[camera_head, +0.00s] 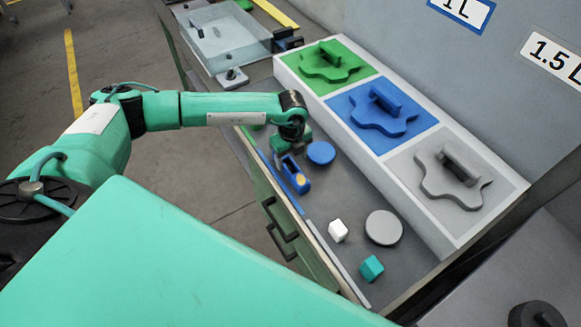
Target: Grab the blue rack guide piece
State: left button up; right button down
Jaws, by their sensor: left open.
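A blue star-shaped piece with an upright handle (385,108) sits on the blue square of the white rack (448,240), between a green and a grey piece of like shape. It best fits the rack guide piece. My left gripper (284,158) hangs over the dark worktop, in front of the rack and left of the blue piece, apart from it. It is open; its fingertips are small and partly hidden. A small blue object with a yellow spot (296,175) is just below it; whether they touch I cannot tell. My right gripper is out of view.
A blue disc (320,153) lies close right of my left gripper. A grey disc (383,228), a white cube (338,231) and a teal cube (371,268) lie nearer. The rack's green piece (328,61) and grey piece (455,175) flank the blue one. A grey wall (430,60) stands behind.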

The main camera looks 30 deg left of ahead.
aim_at(290, 168)
pick_arm(q)
jog(key=shift+f+p, duration=0.3)
jog(key=shift+p, duration=0.05)
notch_tip(290, 168, down, 3)
jog(key=shift+a+f+p, duration=0.1)
jog(key=shift+f+p, duration=0.1)
jog(key=shift+p, duration=0.7)
jog(key=shift+f, duration=0.5)
jog(key=c, duration=1.2)
jog(key=shift+r, duration=0.1)
